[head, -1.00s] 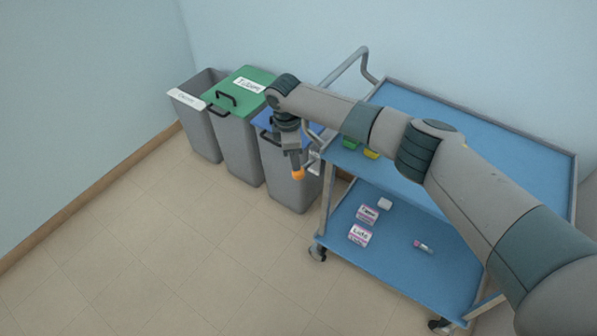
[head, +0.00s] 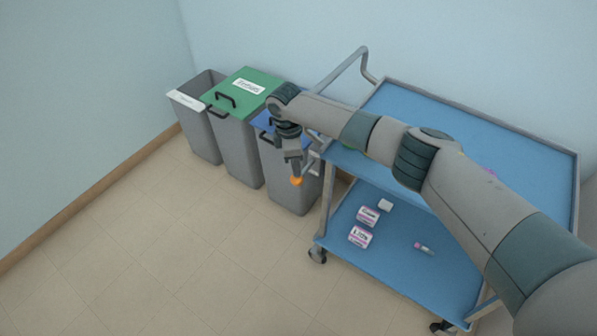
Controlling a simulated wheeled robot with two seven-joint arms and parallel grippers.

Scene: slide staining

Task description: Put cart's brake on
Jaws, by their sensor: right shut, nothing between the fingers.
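The blue two-shelf cart (head: 470,125) stands at the right, with its push handle (head: 340,66) at its left end by the wall. An orange knob (head: 296,181) shows at the cart's left end, below the handle. It looks like the end of the brake lever, but my gripper hides most of the link to the cart. My right gripper (head: 294,167) points down, shut and empty, with its fingertips right above the knob. They seem to touch it, though I cannot tell for sure. My left gripper is not in view.
A grey bin (head: 198,128), a green-lidded bin (head: 238,145) and a blue-lidded bin (head: 290,190) stand along the wall, left of the cart. Small labelled boxes (head: 360,237) and a small tube (head: 424,248) lie on the lower shelf. The floor (head: 180,260) in front is clear.

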